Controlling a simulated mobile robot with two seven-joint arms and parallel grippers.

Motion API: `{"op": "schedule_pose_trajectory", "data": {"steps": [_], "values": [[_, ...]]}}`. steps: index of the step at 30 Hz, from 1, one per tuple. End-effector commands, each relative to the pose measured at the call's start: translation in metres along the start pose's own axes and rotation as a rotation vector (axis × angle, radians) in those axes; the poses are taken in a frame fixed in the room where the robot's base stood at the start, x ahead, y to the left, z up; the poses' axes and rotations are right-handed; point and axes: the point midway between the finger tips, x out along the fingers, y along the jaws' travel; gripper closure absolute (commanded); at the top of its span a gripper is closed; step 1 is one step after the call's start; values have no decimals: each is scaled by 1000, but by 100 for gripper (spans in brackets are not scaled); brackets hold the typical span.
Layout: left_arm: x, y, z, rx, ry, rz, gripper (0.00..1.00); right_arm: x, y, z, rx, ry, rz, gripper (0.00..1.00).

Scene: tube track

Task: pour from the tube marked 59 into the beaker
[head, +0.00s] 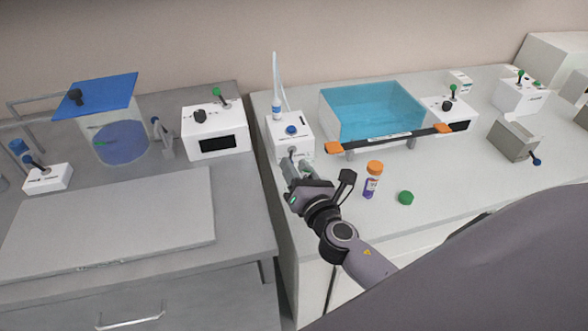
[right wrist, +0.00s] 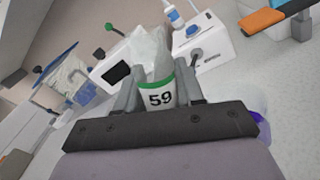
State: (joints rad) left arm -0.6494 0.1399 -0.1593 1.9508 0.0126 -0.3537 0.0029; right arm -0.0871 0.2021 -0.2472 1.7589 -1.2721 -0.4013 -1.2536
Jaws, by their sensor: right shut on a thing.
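My right gripper (head: 292,168) is shut on the tube marked 59 (right wrist: 160,98), in front of a white device on the right bench. In the right wrist view the tube shows a white label with black "59" and a green band, between the two fingers. A clear, pale shape rises beyond the band; I cannot tell whether it is all tube. In the head view the gripper mostly hides the tube. A loose green cap (head: 405,198) lies on the bench. I cannot make out a beaker for sure. My left gripper is not in view.
An orange-capped tube with a purple lower part (head: 371,184) stands right of my gripper. The white device (head: 290,140) has a blue knob. A blue water bath (head: 372,112) is behind. A blue-lidded clear vessel (head: 120,142) stands on the left bench. Bench space near the front right is free.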

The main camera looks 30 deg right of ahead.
Motion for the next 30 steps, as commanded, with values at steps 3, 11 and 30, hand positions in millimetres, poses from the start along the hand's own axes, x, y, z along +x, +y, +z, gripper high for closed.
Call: {"op": "schedule_pose_trajectory", "data": {"steps": [3,11,30], "values": [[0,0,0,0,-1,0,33,0,0,1,-19,-1,0,92],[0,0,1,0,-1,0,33,0,0,1,-24,-1,0,92],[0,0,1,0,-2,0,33,0,27,-12,-457,-1,-1,92]]}}
